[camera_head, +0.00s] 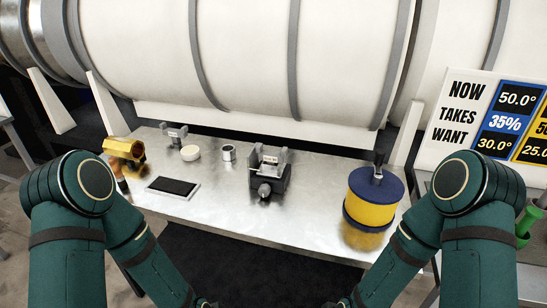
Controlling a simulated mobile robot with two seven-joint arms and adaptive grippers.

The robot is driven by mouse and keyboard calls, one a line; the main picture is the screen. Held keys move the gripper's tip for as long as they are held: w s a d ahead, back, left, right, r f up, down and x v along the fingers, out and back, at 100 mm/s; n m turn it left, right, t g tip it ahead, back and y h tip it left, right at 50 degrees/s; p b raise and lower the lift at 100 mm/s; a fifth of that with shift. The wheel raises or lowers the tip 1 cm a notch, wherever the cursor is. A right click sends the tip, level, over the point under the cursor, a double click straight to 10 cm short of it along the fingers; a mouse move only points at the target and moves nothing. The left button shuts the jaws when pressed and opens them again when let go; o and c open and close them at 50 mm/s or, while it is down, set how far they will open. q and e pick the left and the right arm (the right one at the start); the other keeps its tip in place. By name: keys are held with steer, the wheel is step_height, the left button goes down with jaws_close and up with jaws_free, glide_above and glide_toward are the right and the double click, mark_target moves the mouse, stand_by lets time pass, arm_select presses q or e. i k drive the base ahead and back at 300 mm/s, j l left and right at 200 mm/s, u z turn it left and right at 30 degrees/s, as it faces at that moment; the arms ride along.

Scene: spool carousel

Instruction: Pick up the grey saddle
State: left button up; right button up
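A small grey saddle-shaped piece (175,136) with two raised ends stands at the back left of the metal table (310,212). A larger dark grey fixture (267,182) stands at the table's middle, with a similar lighter two-ended piece on top and a round knob in front. I cannot tell for certain which of these is the grey saddle. My two green arms come in from the left and right and run down to the bottom edge. Both grippers are out of view below the picture, so their fingers are hidden.
A yellow drum with blue ends (370,198) stands at the right. A white round dish (190,153), a small metal cup (228,152), a dark-screened tablet (173,187) and a brass fitting (124,150) are at the left. A large white cylinder (250,50) spans behind. The front middle is clear.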

mark_target(271, 156)
steer(key=i+j, duration=0.1)
steer(key=j, duration=0.2)
steer(key=i+j, duration=0.1)
steer(key=j, duration=0.15)
steer(key=i+j, duration=0.1)
steer(key=j, duration=0.2)
steer(key=i+j+z, duration=0.1)
steer(key=j+z, duration=0.65)
steer(key=i+l, duration=0.05)
steer(key=l, duration=0.05)
